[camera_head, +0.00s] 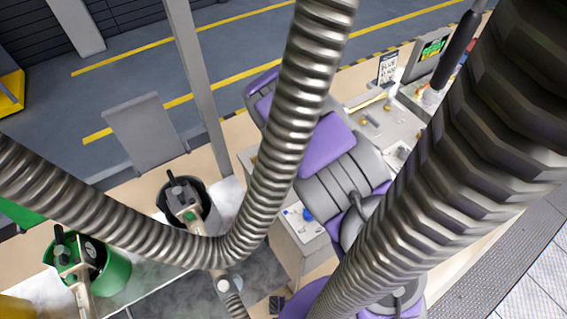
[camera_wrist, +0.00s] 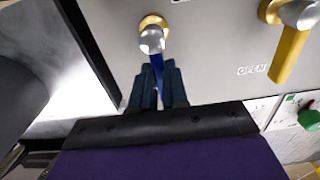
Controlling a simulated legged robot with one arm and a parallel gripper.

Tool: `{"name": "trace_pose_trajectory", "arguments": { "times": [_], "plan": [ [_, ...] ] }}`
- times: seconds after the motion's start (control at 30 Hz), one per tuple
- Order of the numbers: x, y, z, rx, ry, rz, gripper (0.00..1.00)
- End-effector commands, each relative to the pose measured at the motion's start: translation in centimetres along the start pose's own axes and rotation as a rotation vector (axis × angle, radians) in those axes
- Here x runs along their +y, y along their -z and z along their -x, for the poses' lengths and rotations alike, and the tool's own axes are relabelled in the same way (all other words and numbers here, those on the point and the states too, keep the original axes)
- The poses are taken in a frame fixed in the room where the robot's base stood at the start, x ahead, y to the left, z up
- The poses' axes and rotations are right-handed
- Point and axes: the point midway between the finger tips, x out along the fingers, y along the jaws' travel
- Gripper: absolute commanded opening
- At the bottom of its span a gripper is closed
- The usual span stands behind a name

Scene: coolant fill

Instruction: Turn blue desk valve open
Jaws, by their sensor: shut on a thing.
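The blue desk valve (camera_wrist: 158,62) is in the wrist view, upper middle, on a light grey panel. It has a silver rounded hub on a brass base, and its blue handle points down toward my gripper (camera_wrist: 159,70). My gripper's two dark fingers are shut on the blue handle, one on each side. The handle's lower end is hidden between the fingers. In the head view, my purple and grey arm reaches toward the desk, and I cannot make out the fingers or the blue valve there.
A yellow-handled valve (camera_wrist: 288,50) and an "OPEN" label (camera_wrist: 252,69) are right of the blue valve. A green button (camera_wrist: 308,118) is at the right edge. In the head view, thick metal hoses (camera_head: 285,130) cross in front. Black (camera_head: 188,205) and green (camera_head: 112,270) buckets stand left.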

Motion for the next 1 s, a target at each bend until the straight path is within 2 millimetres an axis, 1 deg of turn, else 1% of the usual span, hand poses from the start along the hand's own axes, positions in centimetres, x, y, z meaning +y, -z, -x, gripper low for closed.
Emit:
{"name": "trace_pose_trajectory", "arguments": {
  "times": [0.03,0.37,0.4,0.63,0.87,1.0],
  "plan": [
    [0.13,-0.48,0.24,-0.013,0.001,-0.004,0.00],
    [0.16,-0.50,0.25,-0.014,0.001,-0.006,0.00],
    [0.15,-0.49,0.25,-0.014,0.001,-0.005,0.17],
    [0.19,-0.22,0.18,-0.008,0.001,-0.004,0.39],
    [0.08,-0.06,0.17,-0.006,-0.001,-0.003,0.39],
    [0.03,-0.06,0.91,-0.006,0.000,-0.003,0.39]
  ]
}}
